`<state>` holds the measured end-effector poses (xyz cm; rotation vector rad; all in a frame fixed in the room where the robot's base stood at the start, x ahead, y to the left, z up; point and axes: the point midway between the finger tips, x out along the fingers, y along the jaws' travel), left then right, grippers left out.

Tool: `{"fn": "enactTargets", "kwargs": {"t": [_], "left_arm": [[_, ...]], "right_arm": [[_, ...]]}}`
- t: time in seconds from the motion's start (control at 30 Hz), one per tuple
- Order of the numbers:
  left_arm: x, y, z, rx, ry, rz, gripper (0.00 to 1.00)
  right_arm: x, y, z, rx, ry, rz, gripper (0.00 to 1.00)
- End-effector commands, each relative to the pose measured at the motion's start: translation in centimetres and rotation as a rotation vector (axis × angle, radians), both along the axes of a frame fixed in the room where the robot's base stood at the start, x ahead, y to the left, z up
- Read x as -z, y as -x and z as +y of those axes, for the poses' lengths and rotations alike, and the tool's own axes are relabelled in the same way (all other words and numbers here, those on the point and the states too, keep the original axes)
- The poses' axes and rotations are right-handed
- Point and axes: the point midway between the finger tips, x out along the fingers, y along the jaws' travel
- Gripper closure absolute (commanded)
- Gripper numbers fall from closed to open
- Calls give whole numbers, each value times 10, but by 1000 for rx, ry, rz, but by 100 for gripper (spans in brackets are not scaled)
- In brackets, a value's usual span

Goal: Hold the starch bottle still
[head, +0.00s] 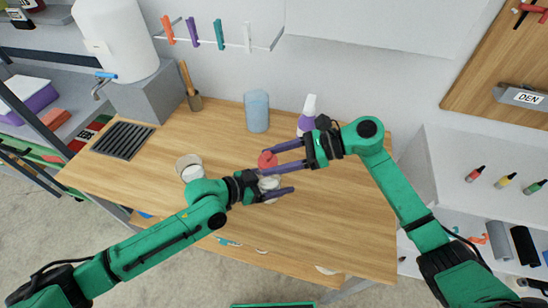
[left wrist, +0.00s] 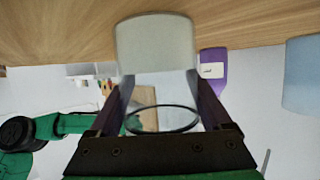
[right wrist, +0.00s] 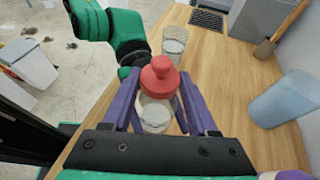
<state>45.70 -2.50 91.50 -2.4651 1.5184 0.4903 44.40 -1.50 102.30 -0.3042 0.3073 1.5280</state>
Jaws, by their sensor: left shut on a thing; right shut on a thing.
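The starch bottle (head: 270,184) is clear, with white contents low inside. It stands upright over the wooden bench, and my left gripper (head: 278,181) is shut on its sides. In the left wrist view, which is upside down, the white contents (left wrist: 156,45) show near the bench, and a dark open rim (left wrist: 162,118) shows between the fingers with no stopper on it. My right gripper (head: 270,158) is shut on a red knobbed stopper (right wrist: 160,76), which sits above the bottle in the right wrist view (right wrist: 154,114). The bottle's lower part is partly hidden by fingers.
A second clear vessel with white contents (head: 190,167) stands left on the bench (head: 330,220). A blue cylinder (head: 257,110) and a purple-and-white bottle (head: 307,115) stand at the back. A dark drain grate (head: 123,140) lies far left. The bench's front right is clear.

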Motion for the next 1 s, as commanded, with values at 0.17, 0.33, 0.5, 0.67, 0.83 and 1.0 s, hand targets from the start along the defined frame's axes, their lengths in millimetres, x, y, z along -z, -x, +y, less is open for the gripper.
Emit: {"fn": "enactTargets", "kwargs": {"t": [0.17, 0.33, 0.5, 0.67, 0.83, 1.0], "left_arm": [[0, 0, 0, 0, 0, 0, 83], [0, 0, 0, 0, 0, 0, 83], [0, 0, 0, 0, 0, 0, 83], [0, 0, 0, 0, 0, 0, 83], [0, 0, 0, 0, 0, 0, 83], [0, 0, 0, 0, 0, 0, 83]], "right_arm": [[2, 0, 0, 0, 0, 1, 100], [4, 0, 0, 0, 0, 0, 100], [6, 0, 0, 0, 0, 0, 100], [8, 0, 0, 0, 0, 0, 100], [10, 0, 0, 0, 0, 0, 100], [12, 0, 0, 0, 1, 0, 100]]}}
